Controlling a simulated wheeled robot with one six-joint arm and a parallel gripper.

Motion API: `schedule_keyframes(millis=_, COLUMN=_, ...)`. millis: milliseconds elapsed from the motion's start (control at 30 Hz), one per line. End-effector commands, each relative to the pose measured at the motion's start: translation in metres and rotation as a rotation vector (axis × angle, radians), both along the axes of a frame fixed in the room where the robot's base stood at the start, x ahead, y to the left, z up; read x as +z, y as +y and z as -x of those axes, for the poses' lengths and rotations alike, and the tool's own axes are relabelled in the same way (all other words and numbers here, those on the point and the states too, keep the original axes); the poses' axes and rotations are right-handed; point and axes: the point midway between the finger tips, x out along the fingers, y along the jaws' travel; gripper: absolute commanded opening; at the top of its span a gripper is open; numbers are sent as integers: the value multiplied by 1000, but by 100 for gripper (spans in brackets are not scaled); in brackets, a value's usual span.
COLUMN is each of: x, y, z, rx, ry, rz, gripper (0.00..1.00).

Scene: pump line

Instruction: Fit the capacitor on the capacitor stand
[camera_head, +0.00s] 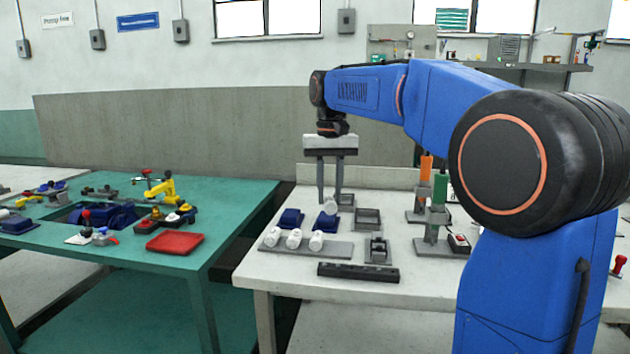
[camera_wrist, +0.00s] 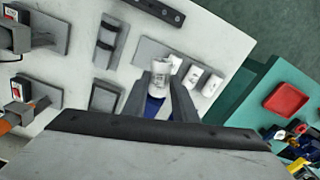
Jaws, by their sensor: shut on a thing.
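My gripper (camera_head: 330,200) points down over the white table and is shut on a white capacitor (camera_wrist: 159,74). The held capacitor also shows at the fingertips in the head view (camera_head: 330,208), in the air above a blue part. A small grey stand (camera_head: 378,250) with an upright cradle, apparently the capacitor stand, stands on the table to the right of and nearer than my gripper. It also shows left of the held capacitor in the wrist view (camera_wrist: 107,44). Nothing white is visible in it.
Several white capacitors (camera_head: 293,238) sit on a grey plate (camera_head: 338,250). Blue parts (camera_head: 290,218), a grey open frame (camera_head: 368,218) and a black bar (camera_head: 358,272) lie close by. Screwdriver stands (camera_head: 432,247) rise at the right. A green table (camera_head: 120,255) with a red tray is left.

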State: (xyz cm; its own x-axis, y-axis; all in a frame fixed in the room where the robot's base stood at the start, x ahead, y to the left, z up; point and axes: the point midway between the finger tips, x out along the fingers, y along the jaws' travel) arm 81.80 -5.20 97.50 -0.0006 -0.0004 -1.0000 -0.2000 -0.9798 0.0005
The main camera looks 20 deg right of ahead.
Motion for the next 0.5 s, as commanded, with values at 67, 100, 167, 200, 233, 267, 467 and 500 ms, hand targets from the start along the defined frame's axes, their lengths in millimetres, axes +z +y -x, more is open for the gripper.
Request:
schedule_keyframes(millis=67, x=-15, y=-11, z=4, rx=-96, ry=1, rz=0, gripper=2)
schedule_keyframes(millis=100, x=-21, y=-15, z=6, rx=-138, ry=2, rz=0, gripper=2)
schedule_keyframes(millis=167, x=-29, y=-20, z=8, rx=-193, ry=1, rz=0, gripper=2)
schedule_keyframes(millis=200, x=-33, y=-23, z=9, rx=-221, ry=0, rz=0, gripper=2)
schedule_keyframes(millis=233, x=-36, y=-24, z=10, rx=-238, ry=1, rz=0, gripper=2)
schedule_keyframes(millis=267, x=-38, y=-26, z=10, rx=-251, ry=1, rz=0, gripper=2)
schedule_keyframes(millis=467, x=-47, y=-28, z=11, rx=-279, ry=0, rz=0, gripper=2)
schedule_keyframes(millis=500, x=-49, y=-28, z=11, rx=-279, ry=0, rz=0, gripper=2)
